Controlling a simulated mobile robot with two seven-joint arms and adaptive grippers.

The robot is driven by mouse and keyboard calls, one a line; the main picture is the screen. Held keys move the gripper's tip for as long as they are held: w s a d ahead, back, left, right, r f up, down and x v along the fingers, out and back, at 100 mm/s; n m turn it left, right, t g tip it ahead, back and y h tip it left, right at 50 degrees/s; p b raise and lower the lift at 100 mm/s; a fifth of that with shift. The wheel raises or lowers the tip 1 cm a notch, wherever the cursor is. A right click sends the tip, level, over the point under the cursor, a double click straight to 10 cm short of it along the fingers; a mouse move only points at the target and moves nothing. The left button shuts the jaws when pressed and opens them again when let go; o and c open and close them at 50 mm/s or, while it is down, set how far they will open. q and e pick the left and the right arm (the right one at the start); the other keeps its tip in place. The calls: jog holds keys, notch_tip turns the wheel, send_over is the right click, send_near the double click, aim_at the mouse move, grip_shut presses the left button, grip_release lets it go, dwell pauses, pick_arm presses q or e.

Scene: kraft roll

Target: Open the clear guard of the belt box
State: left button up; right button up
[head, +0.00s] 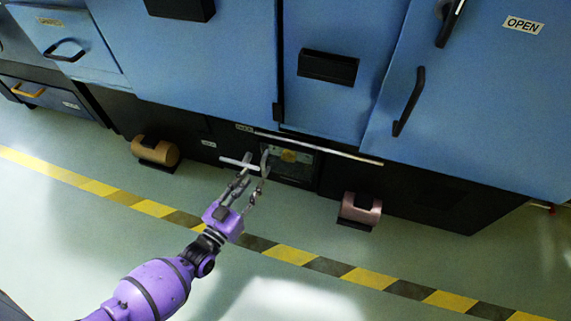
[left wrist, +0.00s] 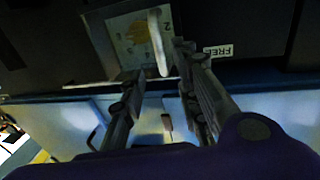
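The belt box is set in the black base of the blue machine. Its clear guard (head: 302,168) shows as a small window with something yellowish behind it, and it also shows in the left wrist view (left wrist: 113,27). A pale handle (head: 265,160) stands at the guard's left side; the left wrist view shows this handle (left wrist: 158,42) just beyond the fingertips, near the right finger. I cannot tell whether they touch. My left gripper (head: 254,178) is open, its fingers apart with nothing held, in front of the handle. My right gripper is not in view.
A pale bar (head: 330,151) runs above the guard, and a short pale bar (head: 238,164) sticks out left of it. An orange-brown roll (head: 155,151) and a pinkish roll (head: 361,209) jut from the base. The floor in front is clear, with a yellow-black stripe (head: 290,254).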

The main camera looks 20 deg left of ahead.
aim_at(262, 168)
pick_arm(q)
jog(key=shift+w, duration=0.4)
jog(key=b+x, duration=0.2)
jog(key=x, duration=0.4)
jog(key=shift+w, duration=0.2)
jog(key=shift+d, duration=0.1)
grip_shut()
